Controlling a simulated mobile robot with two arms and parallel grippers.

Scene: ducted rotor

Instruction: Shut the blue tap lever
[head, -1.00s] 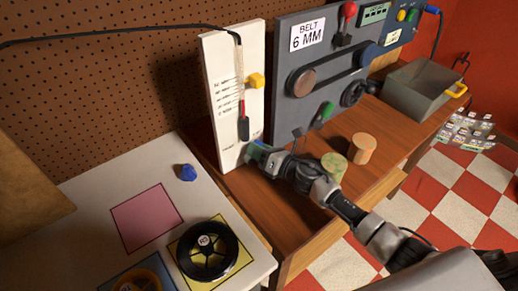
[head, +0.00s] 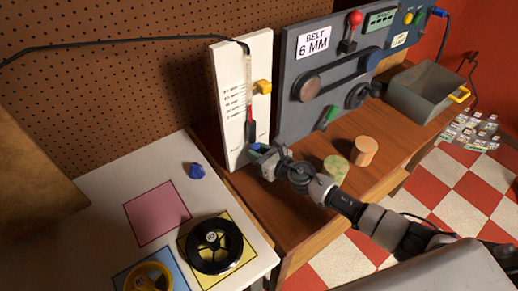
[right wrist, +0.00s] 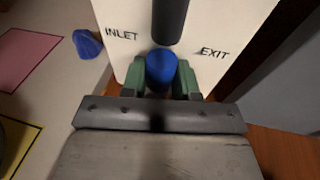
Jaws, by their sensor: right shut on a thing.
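The blue tap lever (right wrist: 160,70) is at the bottom of a white gauge board (right wrist: 118,15), between the printed words INLET and EXIT in the right wrist view. My right gripper (right wrist: 160,82) has its two green fingers shut on the lever, one on each side. In the head view my right gripper (head: 260,150) is at the foot of the white board (head: 228,90), below its dark tube (head: 251,130). The lower part of the lever is hidden by the gripper. My left gripper is not in view.
A loose blue piece (head: 196,171) lies on the white table (head: 95,205) left of the board. A black spool (head: 214,246) sits on a yellow square. A grey belt panel (head: 290,115) stands right of the board. A green-topped cylinder (head: 336,168) and a wooden cylinder (head: 364,151) stand nearby.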

